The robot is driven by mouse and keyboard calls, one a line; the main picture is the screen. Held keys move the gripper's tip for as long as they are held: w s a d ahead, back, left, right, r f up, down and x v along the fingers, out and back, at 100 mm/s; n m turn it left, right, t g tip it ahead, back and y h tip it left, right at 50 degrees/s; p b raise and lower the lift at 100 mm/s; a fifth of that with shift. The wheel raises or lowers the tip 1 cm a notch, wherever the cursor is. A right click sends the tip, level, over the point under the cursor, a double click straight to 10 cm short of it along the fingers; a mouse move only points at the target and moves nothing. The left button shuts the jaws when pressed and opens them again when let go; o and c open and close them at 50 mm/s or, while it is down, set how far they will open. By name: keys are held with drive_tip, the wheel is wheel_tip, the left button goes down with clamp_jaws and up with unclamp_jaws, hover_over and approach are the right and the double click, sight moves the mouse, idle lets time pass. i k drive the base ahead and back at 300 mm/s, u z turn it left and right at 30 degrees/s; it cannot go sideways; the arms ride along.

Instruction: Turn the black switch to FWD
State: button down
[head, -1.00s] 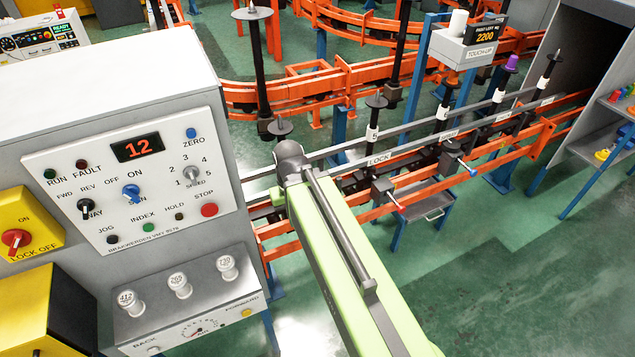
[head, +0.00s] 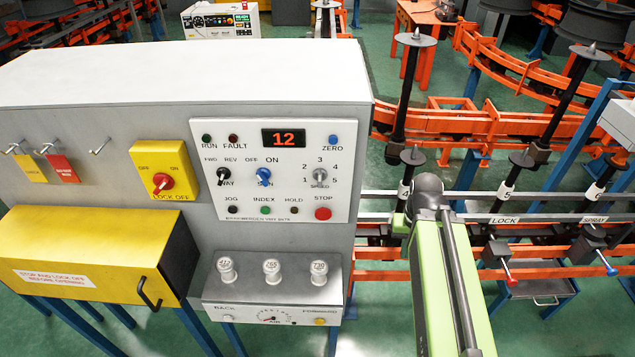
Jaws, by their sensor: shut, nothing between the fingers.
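The black switch (head: 222,175) is a small knob at the left of the white control panel (head: 345,192). FWD is printed at its upper left and REV at its upper right, with "WAY" partly showing below. I cannot tell for sure which mark it points at. My green arm (head: 452,285) rises from the bottom, right of the panel, and ends in view at a grey rounded joint (head: 428,184). My gripper is not seen; it is hidden beyond or outside the view. Nothing of mine touches the switch.
A blue switch (head: 264,176) sits close right of the black one. A red lock-off knob (head: 163,183) is on a yellow plate at left. Air regulators (head: 272,271) and a yellow box (head: 90,255) jut out below. Orange conveyor rails (head: 440,275) run at right.

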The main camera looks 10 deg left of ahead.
sight(222, 173)
drive_tip(key=u, duration=4.95)
drive_tip(key=i, duration=0.15)
drive_tip(key=z, duration=2.1)
drive_tip(key=k, duration=0.85)
drive_tip(key=u, duration=0.35)
drive_tip(key=i, duration=0.5)
